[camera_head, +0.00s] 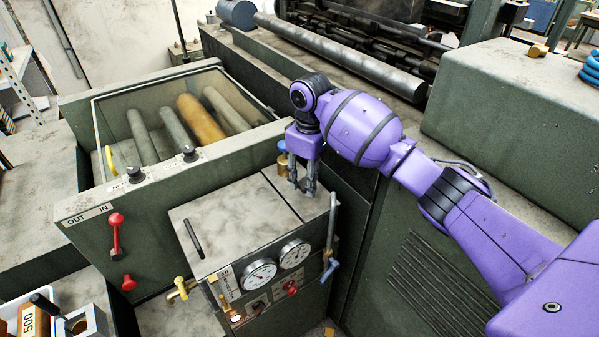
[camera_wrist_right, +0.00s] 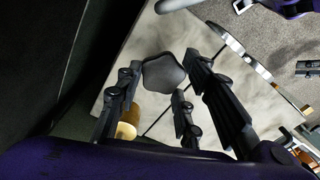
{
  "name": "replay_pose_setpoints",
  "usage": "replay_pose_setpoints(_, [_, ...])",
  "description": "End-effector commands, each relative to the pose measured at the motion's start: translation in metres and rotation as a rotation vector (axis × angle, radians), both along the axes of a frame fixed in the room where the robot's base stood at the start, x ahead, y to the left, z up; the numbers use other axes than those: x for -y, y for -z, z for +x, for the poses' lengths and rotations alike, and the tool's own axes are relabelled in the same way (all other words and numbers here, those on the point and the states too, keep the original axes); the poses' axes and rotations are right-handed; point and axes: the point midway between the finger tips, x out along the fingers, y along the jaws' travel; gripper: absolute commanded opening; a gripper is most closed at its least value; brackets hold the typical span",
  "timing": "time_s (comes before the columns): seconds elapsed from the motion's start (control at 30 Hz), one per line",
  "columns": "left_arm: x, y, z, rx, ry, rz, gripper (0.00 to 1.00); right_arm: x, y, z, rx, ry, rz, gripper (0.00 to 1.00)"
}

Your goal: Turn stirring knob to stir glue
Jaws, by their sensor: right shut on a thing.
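My right gripper (camera_head: 303,186) points down at the back right corner of the grey-topped gauge box (camera_head: 222,217). In the right wrist view its black fingers stand on both sides of a dark grey, rounded, many-sided knob (camera_wrist_right: 163,73). They are shut on this knob, which I take to be the stirring knob. In the head view the fingers hide the knob. A brass cylinder (camera_head: 285,163) with a blue top stands close behind the fingers; brass also shows beside them in the wrist view (camera_wrist_right: 127,127). My left gripper is not in view.
The gauge box carries two round dials (camera_head: 261,273) and a grey-blue lever (camera_head: 329,268) on its right. A glass-topped roller bin (camera_head: 172,121) stands behind to the left. A red lever (camera_head: 116,222) sits at left. A green machine body (camera_head: 510,110) is at right.

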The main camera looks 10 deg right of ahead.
Motion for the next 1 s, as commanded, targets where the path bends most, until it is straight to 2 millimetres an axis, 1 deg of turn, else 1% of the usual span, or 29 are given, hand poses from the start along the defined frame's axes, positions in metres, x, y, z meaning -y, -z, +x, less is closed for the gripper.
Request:
replay_pose_setpoints(0.4, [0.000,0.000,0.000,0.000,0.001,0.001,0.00,0.003,-0.001,0.002,0.006,0.013,-0.005,0.09])
replay_pose_setpoints(0.43, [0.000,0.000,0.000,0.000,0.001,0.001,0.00,0.003,-0.001,0.002,0.006,0.013,-0.005,0.36])
replay_pose_setpoints(0.53, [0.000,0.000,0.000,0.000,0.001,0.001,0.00,0.003,-0.001,0.002,0.005,0.013,-0.005,0.49])
replay_pose_setpoints(0.87, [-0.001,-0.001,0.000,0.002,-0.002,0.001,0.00,0.002,-0.001,0.001,0.001,0.009,-0.003,0.50])
replay_pose_setpoints(0.97, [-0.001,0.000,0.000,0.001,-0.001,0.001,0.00,0.002,-0.008,0.001,0.003,0.009,-0.002,0.50])
replay_pose_setpoints(1.0, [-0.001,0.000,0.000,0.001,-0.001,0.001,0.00,0.002,-0.014,0.001,0.004,0.009,-0.003,0.50])
